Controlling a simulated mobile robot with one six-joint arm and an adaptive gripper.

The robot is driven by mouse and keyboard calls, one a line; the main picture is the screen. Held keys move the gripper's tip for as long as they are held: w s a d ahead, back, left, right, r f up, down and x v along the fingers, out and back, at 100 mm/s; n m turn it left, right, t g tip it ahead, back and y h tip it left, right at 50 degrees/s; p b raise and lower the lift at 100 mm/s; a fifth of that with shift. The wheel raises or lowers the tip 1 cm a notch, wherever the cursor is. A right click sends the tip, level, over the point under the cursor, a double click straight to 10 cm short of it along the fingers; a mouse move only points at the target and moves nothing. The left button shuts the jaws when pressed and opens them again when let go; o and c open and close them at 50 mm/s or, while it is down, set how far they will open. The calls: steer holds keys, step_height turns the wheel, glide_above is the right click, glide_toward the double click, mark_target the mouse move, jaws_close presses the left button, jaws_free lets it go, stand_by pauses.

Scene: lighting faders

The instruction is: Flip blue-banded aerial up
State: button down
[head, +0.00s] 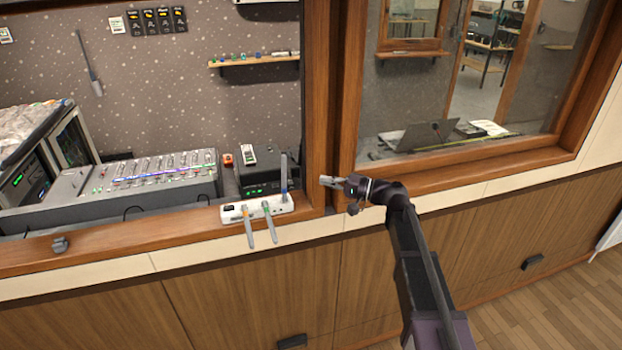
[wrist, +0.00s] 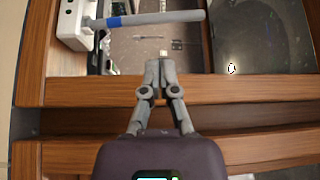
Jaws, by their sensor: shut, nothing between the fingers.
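The blue-banded aerial (head: 284,172) is grey with a blue band near its base. In the head view it stands upright at the right end of a white box (head: 236,213) on the window ledge. The orange-banded aerial (head: 249,231) and the green-banded aerial (head: 270,227) hang down over the box's front. My gripper (head: 323,181) is shut and empty, to the right of the upright aerial and apart from it. In the wrist view the blue-banded aerial (wrist: 165,17) crosses the top, beyond my shut fingertips (wrist: 159,62); part of the white box (wrist: 72,22) shows beside it.
A wooden window post (head: 318,110) stands just behind my gripper. A black device (head: 266,172) with green lights sits behind the white box, and a fader console (head: 150,172) stands to the left. The space in front of the ledge is open.

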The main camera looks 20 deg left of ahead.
mark_target(284, 177)
steer(key=shift+w+d+f, duration=0.1)
steer(key=shift+w+d, duration=0.05)
steer(key=shift+d, duration=1)
steer(key=shift+w+d+f, duration=0.1)
steer(key=shift+d, duration=1.05)
steer(key=n, duration=1.2)
steer(key=n+b, duration=0.1)
steer(key=n, duration=0.5)
steer(key=shift+s+n, duration=0.25)
steer(key=shift+n, duration=0.05)
steer(key=shift+a, duration=0.15)
steer(key=s+a+r+p, duration=0.1)
steer(key=a, duration=1.2)
steer(key=shift+s+a, duration=0.3)
steer(key=shift+s, duration=0.05)
